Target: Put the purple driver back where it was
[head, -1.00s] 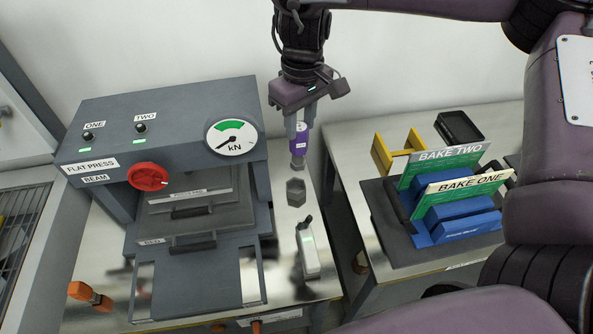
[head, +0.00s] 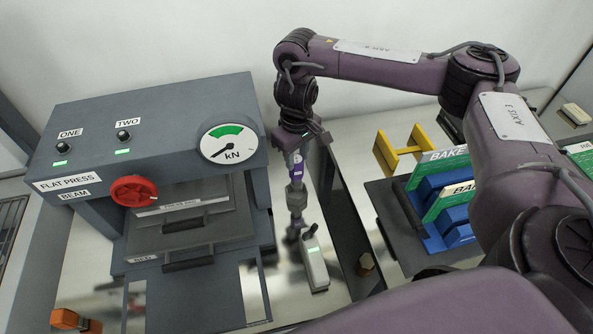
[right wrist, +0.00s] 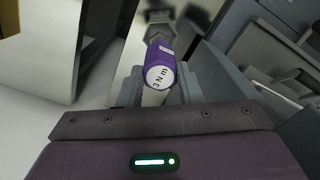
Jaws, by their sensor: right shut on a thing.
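The purple driver (head: 298,172) is upright in my right gripper (head: 291,158), above the shiny bench between the flat press and the dark gap on the right. In the right wrist view the driver (right wrist: 161,68) points away from me, its white end marked 3 N m towards the camera, between the two grey fingers (right wrist: 160,88). A grey hexagonal holder (head: 297,195) shows directly below the driver; it also shows beyond the driver in the wrist view (right wrist: 158,32). I cannot tell whether the driver's tip is inside it. My left gripper is out of view.
The flat press (head: 150,150) with its red knob (head: 134,191) stands close on the left. On the right table are a yellow stand (head: 388,155) and blue racks with BAKE signs.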

